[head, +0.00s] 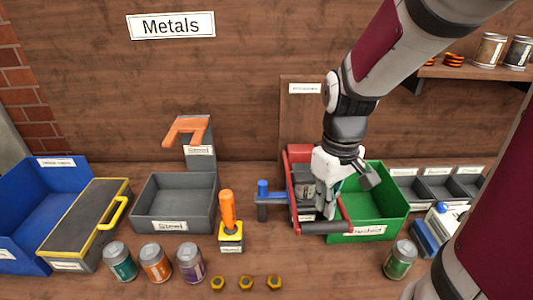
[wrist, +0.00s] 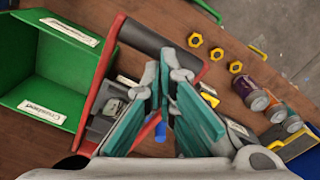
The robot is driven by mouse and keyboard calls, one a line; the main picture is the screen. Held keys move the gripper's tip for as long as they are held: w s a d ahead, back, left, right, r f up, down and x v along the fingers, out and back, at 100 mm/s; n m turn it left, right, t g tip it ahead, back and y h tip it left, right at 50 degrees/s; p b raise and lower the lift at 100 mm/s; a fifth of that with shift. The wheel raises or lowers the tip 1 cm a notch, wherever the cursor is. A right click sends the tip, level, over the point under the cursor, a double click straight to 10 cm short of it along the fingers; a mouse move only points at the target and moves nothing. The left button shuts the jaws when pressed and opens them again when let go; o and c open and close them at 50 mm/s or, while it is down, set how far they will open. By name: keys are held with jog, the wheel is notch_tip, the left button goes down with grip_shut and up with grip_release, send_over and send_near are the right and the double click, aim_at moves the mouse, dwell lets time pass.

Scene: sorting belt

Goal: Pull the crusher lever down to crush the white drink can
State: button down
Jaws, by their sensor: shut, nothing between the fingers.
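The can crusher (head: 301,178) has a red frame and a grey press block, and stands on the bench left of the green bin. Its lever has red arms and a dark grip bar (head: 322,228), which sits low at the front of the crusher. The bar also shows in the wrist view (wrist: 157,38). My gripper (head: 325,213) is shut and empty, pointing down just behind the bar; I cannot tell whether it touches it. In the wrist view its fingers (wrist: 168,70) are together. I cannot make out the white drink can; the press and gripper hide the crusher's inside.
The green bin (head: 396,197) is close on the right. A blue-handled grey fixture (head: 268,200) and an orange-handled yellow device (head: 230,225) stand left. A green can (head: 400,260) stands front right.

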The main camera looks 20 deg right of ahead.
aim_at(324, 222)
jog(key=shift+s+a+f+b, duration=0.1)
jog(key=shift+f+b, duration=0.65)
jog(key=shift+f, duration=0.8)
jog(key=shift+s+f+b, duration=0.1)
jog(key=shift+f+b, duration=0.65)
jog(key=shift+f, duration=0.8)
jog(key=shift+s+f, duration=0.15)
jog(key=shift+f, duration=1.2)
jog(key=shift+f+p, duration=0.2)
jog(key=shift+p, duration=0.4)
jog(key=shift+r+p, duration=0.9)
jog(key=shift+p, duration=2.35)
jog(key=shift+w+r+p, duration=0.25)
jog(key=shift+r+p, duration=0.35)
jog(key=shift+r, duration=0.4)
